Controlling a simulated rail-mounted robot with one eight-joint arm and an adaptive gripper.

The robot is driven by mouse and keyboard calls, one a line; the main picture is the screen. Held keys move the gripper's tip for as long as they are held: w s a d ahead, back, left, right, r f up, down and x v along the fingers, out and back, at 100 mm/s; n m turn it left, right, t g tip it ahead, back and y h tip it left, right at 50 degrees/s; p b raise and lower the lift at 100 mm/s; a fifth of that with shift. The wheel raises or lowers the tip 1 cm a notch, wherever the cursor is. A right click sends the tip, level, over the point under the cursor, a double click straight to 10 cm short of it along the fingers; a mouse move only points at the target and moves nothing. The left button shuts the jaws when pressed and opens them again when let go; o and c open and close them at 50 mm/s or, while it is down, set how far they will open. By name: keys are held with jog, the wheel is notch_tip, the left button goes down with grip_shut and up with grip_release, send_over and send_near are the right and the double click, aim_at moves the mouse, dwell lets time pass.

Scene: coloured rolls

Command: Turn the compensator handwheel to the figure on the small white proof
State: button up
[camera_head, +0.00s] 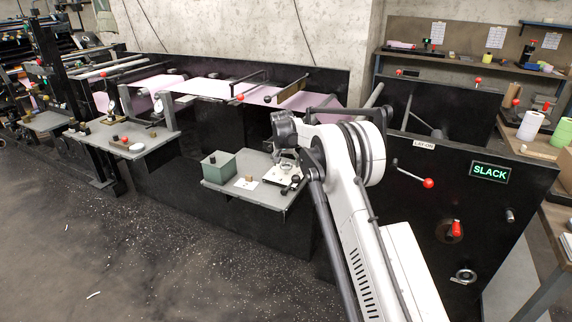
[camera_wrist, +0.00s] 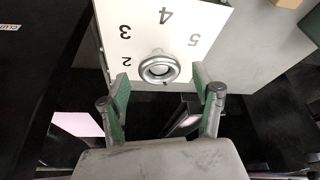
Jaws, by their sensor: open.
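The handwheel is a round silver knob (camera_wrist: 158,68) on a white dial plate (camera_wrist: 190,22) with the figures 2, 3, 4 and 5 in the wrist view. In the head view the plate (camera_head: 273,180) lies on a grey shelf. My gripper (camera_wrist: 160,77) is open, its two green-padded fingers on either side of the knob's near edge; I cannot tell whether they touch it. My gripper also shows over the plate in the head view (camera_head: 286,158). A small white sheet (camera_head: 240,184), possibly the proof, lies left of the plate; no figure on it is legible.
A green-grey box (camera_head: 216,164) and a small brown block (camera_head: 249,178) stand on the shelf (camera_head: 262,199) left of the plate. A black panel with a lit SLACK sign (camera_head: 490,172) and a red-knobbed lever (camera_head: 428,183) is at the right. The floor in front is open.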

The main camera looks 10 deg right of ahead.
jog(key=v, duration=1.1)
jog(key=shift+s+r, duration=0.1)
jog(key=s+d+r+n+t, duration=0.1)
jog(key=s+r, duration=0.8)
jog(key=s, duration=0.5)
jog(key=s+r+n, duration=0.1)
jog(key=s+r, duration=0.9)
jog(key=s, duration=0.3)
jog(key=s+f, duration=0.3)
jog(key=s, duration=0.8)
jog(key=s+f+n+t+y, duration=0.1)
jog(key=s+f, duration=0.1)
jog(key=s, duration=0.8)
jog(key=s+f+t+p, duration=0.1)
jog(key=s+f, duration=0.2)
jog(key=s, duration=0.8)
jog(key=shift+s+d+f+n, duration=0.3)
